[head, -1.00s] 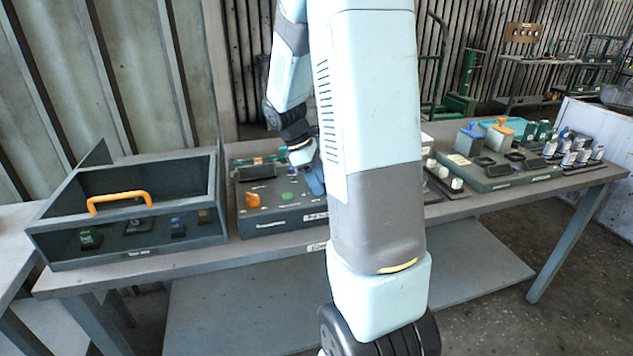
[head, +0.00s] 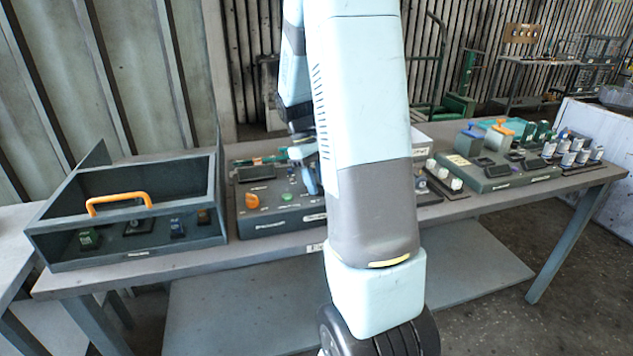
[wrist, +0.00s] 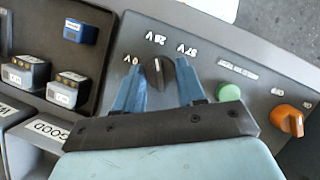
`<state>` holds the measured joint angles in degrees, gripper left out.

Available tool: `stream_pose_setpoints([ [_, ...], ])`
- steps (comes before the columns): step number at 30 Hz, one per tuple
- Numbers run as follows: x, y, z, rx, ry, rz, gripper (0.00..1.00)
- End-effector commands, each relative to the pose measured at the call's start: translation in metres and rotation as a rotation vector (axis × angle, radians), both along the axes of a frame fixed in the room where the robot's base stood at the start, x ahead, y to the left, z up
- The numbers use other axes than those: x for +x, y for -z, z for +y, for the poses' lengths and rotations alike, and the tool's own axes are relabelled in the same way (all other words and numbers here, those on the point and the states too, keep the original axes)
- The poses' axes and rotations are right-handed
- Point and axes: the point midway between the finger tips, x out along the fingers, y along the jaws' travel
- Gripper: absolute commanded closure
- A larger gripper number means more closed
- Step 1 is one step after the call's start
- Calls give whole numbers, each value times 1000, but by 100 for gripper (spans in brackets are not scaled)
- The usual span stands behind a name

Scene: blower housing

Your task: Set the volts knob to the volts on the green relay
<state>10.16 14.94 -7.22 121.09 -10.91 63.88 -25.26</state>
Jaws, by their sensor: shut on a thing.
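The volts knob (wrist: 159,73) is black with a pale pointer line, on the grey panel in the wrist view. Small volt labels, seen upside down, stand around it; the pointer is towards the middle one. My gripper (wrist: 160,62) has its two blue fingers on either side of the knob and is shut on it. In the head view my gripper (head: 310,178) is over the control box (head: 285,219), where my arm hides the knob. A green relay (head: 89,238) sits in the open-fronted case (head: 130,255) at left. Its marking is too small to read.
A green button (wrist: 229,92) and an orange knob (wrist: 289,118) are on the panel beside my gripper. Labelled grey blocks and a blue block (wrist: 80,31) lie on the other side. The case has an orange handle (head: 119,198). Another device box (head: 505,180) stands at right.

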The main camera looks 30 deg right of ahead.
Motion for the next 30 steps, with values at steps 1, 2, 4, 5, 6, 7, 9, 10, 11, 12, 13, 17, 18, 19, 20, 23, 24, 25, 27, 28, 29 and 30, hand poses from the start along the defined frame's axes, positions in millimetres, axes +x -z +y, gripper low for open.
stream_pose_setpoints([
  [1,2,-1,-1,-1,3,-4,91],
  [2,2,-1,-1,-2,5,-5,91],
  [4,2,-1,-1,-2,7,-6,91],
  [5,2,-1,-1,-2,7,-6,91],
  [6,2,-1,-1,-2,7,-6,91],
  [7,2,-1,0,-2,7,-6,91],
  [9,2,-1,-1,-2,7,-6,91],
  [10,2,-1,0,-2,7,-6,91],
  [11,2,-1,0,-1,6,-6,91],
  [12,2,-1,0,-1,6,-6,91],
  [13,2,-1,0,-1,6,-6,59],
  [17,1,-1,0,-1,7,-4,46],
  [18,1,-1,0,-1,7,-3,43],
  [19,1,-1,0,-1,7,-3,40],
  [20,1,-1,0,-1,6,-3,37],
  [23,1,0,0,0,6,-2,37],
  [24,1,0,0,0,6,-2,37],
  [25,1,0,0,0,6,-2,37],
  [27,1,-1,0,0,6,-2,37],
  [28,1,-1,0,0,6,-2,37],
  [29,2,-3,0,-1,6,-2,37],
  [30,3,-5,1,-1,6,-3,37],
])
